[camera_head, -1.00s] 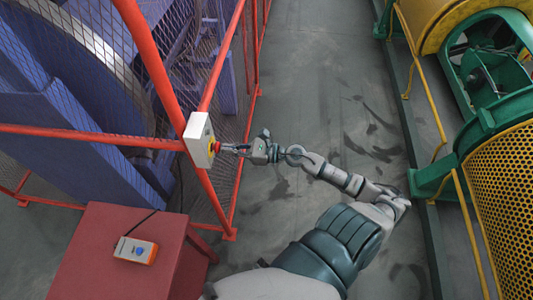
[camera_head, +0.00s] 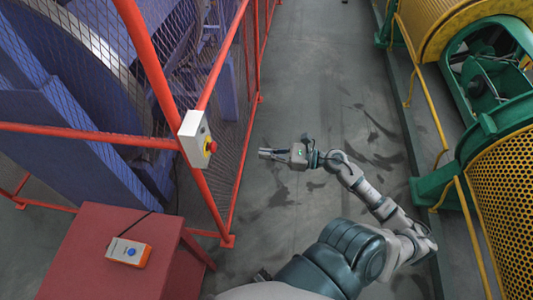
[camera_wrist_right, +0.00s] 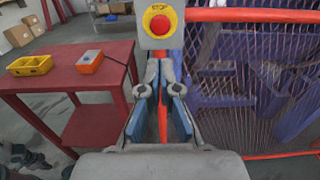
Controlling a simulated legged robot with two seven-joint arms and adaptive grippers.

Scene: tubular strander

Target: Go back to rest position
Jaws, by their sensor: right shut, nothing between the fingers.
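My right gripper (camera_head: 266,154) is shut and empty over the grey floor, to the right of the emergency stop box (camera_head: 192,137) and clear of it. The box is pale, with a red button (camera_head: 212,146) on a yellow plate, and is fixed to the red fence post. In the right wrist view the gripper's fingers (camera_wrist_right: 162,75) point toward the box, whose red button (camera_wrist_right: 160,25) shows above the fingertips. My right arm is bent, reaching in from the lower right. My left gripper is not in view.
A red mesh fence (camera_head: 140,60) guards blue machinery at left. A red table (camera_head: 85,250) holds an orange and white device (camera_head: 128,251); a yellow tray (camera_wrist_right: 30,66) also shows in the wrist view. Green and yellow machinery (camera_head: 500,190) stands at right. The floor between is clear.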

